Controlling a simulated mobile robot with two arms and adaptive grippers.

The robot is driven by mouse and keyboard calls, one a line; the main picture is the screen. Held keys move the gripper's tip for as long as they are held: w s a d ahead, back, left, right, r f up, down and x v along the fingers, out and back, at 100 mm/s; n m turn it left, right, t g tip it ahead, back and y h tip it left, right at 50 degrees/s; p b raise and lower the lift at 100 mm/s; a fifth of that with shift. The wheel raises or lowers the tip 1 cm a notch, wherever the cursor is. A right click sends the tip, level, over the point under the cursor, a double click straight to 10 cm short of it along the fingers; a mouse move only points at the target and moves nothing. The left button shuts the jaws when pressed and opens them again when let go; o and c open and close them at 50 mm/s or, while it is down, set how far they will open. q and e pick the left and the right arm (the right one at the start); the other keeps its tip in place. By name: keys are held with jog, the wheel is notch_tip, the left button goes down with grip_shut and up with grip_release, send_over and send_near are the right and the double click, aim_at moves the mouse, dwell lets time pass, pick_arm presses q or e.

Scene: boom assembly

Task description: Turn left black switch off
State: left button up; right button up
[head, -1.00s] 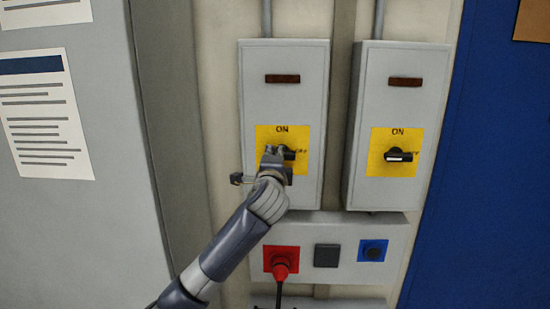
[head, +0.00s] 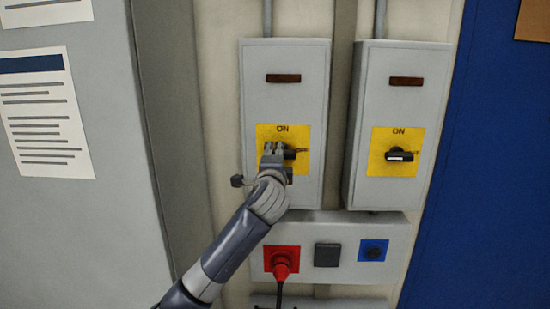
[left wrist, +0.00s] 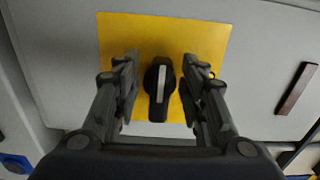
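The left black switch (head: 290,154) is a rotary knob on a yellow plate (head: 303,132) marked ON at the top, on the left grey box. Its handle lies sideways and points right in the head view, at the OFF marking. The left wrist view shows the knob (left wrist: 158,88) with a white stripe. My left gripper (head: 273,148) is in front of the plate and partly hides the knob. In the left wrist view its two fingers (left wrist: 159,62) are apart, one on each side of the knob, with visible gaps. My right gripper is not in view.
A second grey box with a similar black switch (head: 399,155) stands to the right. Below are a red socket with a plug (head: 281,262), a dark square cover (head: 327,255) and a blue socket (head: 373,251). A grey cabinet (head: 90,230) is at the left.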

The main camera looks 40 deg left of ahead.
pick_arm(q)
jog(key=v, duration=1.2)
dwell(0.4)
